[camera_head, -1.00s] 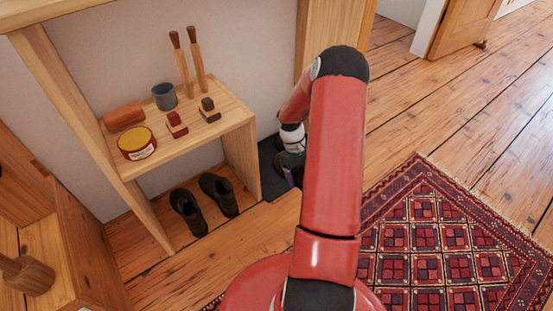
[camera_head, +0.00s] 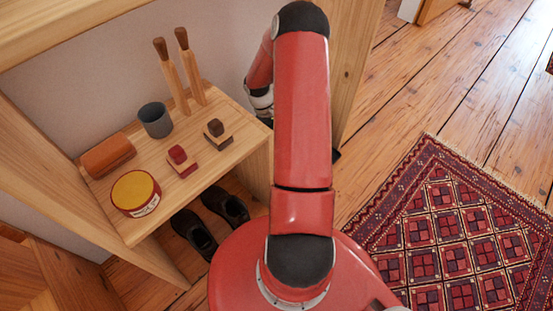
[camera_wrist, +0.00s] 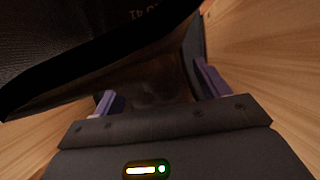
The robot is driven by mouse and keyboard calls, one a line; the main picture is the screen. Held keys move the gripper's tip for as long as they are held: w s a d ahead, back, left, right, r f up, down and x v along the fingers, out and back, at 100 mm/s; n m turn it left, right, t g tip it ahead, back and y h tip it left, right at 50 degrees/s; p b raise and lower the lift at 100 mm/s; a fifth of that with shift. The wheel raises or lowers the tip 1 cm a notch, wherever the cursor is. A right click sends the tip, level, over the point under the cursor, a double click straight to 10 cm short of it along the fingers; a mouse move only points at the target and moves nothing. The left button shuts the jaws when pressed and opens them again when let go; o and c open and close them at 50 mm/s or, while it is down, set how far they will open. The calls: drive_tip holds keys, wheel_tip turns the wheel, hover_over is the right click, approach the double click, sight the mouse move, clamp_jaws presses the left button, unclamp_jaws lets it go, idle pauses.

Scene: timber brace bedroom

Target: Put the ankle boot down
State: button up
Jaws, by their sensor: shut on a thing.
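My gripper (camera_wrist: 155,92) is shut on the dark ankle boot (camera_wrist: 90,45), which fills the upper left and middle of the wrist view. The boot is dark leather with small lettering on it, and its sole edge looks black. One finger shows on each side of the held part. Wood-coloured surfaces show beyond the boot; I cannot tell whether it touches anything. In the head view my own arm hides the gripper and the held boot, beside the right end of the wooden bench (camera_head: 120,222).
On the bench are a round tin (camera_head: 136,193), a brown roll (camera_head: 108,156), a grey cup (camera_head: 155,120), two small brushes and two long-handled brushes. A pair of dark shoes (camera_head: 226,205) stands beneath. A patterned rug (camera_head: 450,240) lies right, with bare floor (camera_head: 420,90) beyond.

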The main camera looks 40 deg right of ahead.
wheel_tip(320, 180, down, 18)
drive_tip(key=b, duration=0.3)
drive_tip(key=shift+s+f, duration=0.1)
drive_tip(key=shift+f, duration=0.1)
drive_tip(key=shift+f, duration=0.15)
drive_tip(key=o, duration=1.4)
drive_tip(key=p+v, duration=0.1)
drive_tip(key=v, duration=1.1)
drive_tip(key=shift+s+p, duration=0.1)
drive_tip(key=shift+p, duration=0.2)
